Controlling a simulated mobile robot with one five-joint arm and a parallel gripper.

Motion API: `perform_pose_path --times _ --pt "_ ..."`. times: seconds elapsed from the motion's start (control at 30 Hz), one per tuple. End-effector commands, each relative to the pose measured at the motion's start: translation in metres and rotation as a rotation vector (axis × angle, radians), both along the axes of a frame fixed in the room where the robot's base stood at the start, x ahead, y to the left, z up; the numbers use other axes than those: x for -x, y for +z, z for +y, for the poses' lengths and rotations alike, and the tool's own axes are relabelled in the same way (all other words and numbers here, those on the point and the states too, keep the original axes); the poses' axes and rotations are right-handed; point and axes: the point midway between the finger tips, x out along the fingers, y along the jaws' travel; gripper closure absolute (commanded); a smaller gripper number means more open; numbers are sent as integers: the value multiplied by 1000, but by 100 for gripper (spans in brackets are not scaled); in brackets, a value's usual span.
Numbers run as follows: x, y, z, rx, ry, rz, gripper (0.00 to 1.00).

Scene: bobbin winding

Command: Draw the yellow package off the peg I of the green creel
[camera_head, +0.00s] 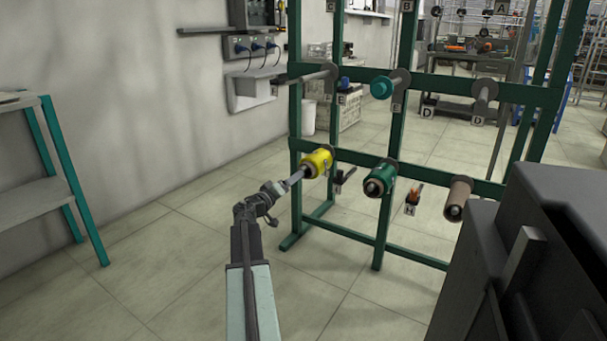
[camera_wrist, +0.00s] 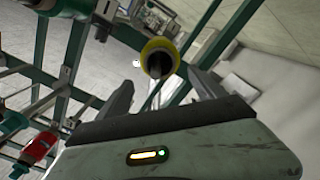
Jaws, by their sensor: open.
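The yellow package (camera_head: 319,161) sits on the lower left peg of the green creel (camera_head: 295,115), with its open end facing my arm. I cannot read the letter I at this peg. My gripper (camera_head: 297,177) is just in front of the package's near end, roughly in line with it. In the wrist view the yellow package (camera_wrist: 149,47) shows end-on, between and beyond the open fingers of my gripper (camera_wrist: 160,78). The dark peg end shows at its centre. I see nothing held between the fingers, and cannot tell if they touch the package.
A green package (camera_head: 380,177) and a brown one (camera_head: 459,195) sit on pegs to the right. A teal package (camera_head: 383,87) is above. A shelf (camera_head: 40,200) stands at left. A dark block (camera_head: 540,260) fills the lower right. The floor left of the creel is clear.

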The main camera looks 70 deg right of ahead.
Motion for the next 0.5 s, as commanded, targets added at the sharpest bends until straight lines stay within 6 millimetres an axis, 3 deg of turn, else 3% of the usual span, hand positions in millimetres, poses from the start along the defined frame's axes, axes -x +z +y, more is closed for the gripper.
perform_pose_path --times 0.03,0.2,0.5 --pt "3 0 -15 1 -4 0 22" --pt "13 0 -52 1 -4 0 22" --pt "23 0 -88 0 -1 0 22"
